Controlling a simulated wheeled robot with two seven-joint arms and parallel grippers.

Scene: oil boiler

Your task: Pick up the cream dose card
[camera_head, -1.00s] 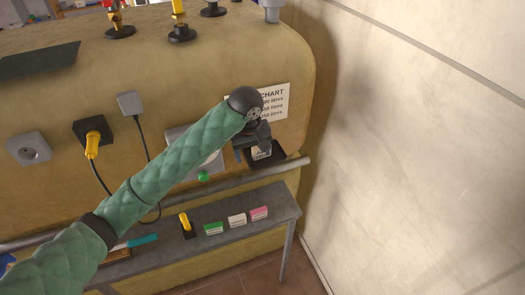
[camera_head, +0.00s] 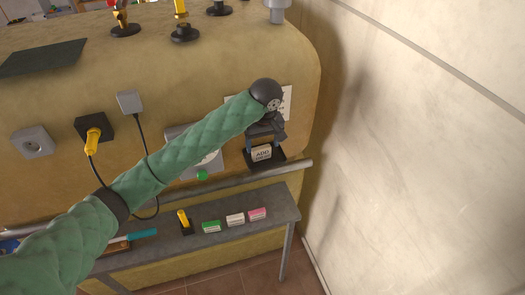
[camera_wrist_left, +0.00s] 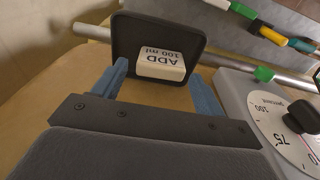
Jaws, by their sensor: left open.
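The cream dose card (camera_head: 262,153), printed "ADD 100 ml", sits in a black holder (camera_head: 277,161) on the front of the tan boiler. In the left wrist view the card (camera_wrist_left: 161,65) shows upside down against the black holder (camera_wrist_left: 186,39). My left gripper (camera_head: 264,145) is open just in front of the card. In the left wrist view its blue fingers (camera_wrist_left: 157,72) stand on either side of the card, with a gap visible on each side. I cannot tell whether either finger touches it. My right gripper is not in view.
A grey rail (camera_head: 232,181) runs below the holder. A dial (camera_wrist_left: 287,123) is beside the gripper. A pale wall (camera_head: 420,150) stands at right.

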